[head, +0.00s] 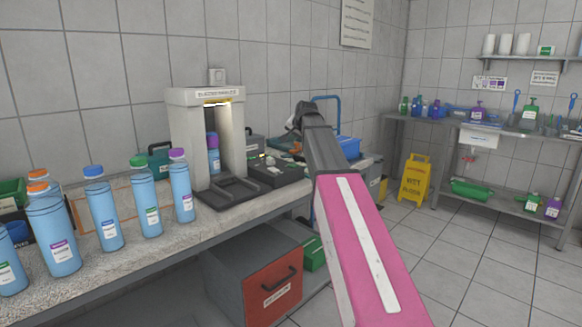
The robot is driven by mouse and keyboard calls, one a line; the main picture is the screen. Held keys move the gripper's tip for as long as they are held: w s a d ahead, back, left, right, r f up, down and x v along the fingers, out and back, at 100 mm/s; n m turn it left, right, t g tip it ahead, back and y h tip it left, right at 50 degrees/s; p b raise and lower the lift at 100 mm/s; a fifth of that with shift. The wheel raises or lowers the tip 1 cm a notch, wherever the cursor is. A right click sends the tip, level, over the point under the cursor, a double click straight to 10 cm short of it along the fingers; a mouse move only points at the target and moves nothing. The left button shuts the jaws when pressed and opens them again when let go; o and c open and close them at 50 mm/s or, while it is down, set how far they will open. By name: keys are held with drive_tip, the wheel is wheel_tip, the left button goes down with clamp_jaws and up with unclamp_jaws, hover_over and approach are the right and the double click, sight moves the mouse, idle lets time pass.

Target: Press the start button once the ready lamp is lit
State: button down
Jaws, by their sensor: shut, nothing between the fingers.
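A dark control box (275,170) sits on the bench, right of a pale arch-shaped machine (185,140). Small details show on its top, including a small green spot (262,155). I cannot tell which is the ready lamp or the start button, or whether the green spot is a lit lamp. A yellowish light (217,103) glows under the arch's top. My gripper (292,124) is at the far end of my arm, above and behind the control box, small and partly hidden by my wrist. It is shut and empty, apart from the box.
Several blue bottles (105,215) stand along the left of the bench (140,258). A red-fronted bin (272,290) is below. A yellow floor sign (414,178) and shelving (500,133) are at right.

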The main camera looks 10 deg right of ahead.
sight(294, 165)
drive_tip(key=shift+f, duration=4.45)
drive_tip(key=shift+f, duration=0.1)
drive_tip(key=shift+f, duration=0.3)
drive_tip(key=shift+f, duration=0.4)
drive_tip(key=shift+r, duration=0.85)
drive_tip(key=shift+r, duration=2.5)
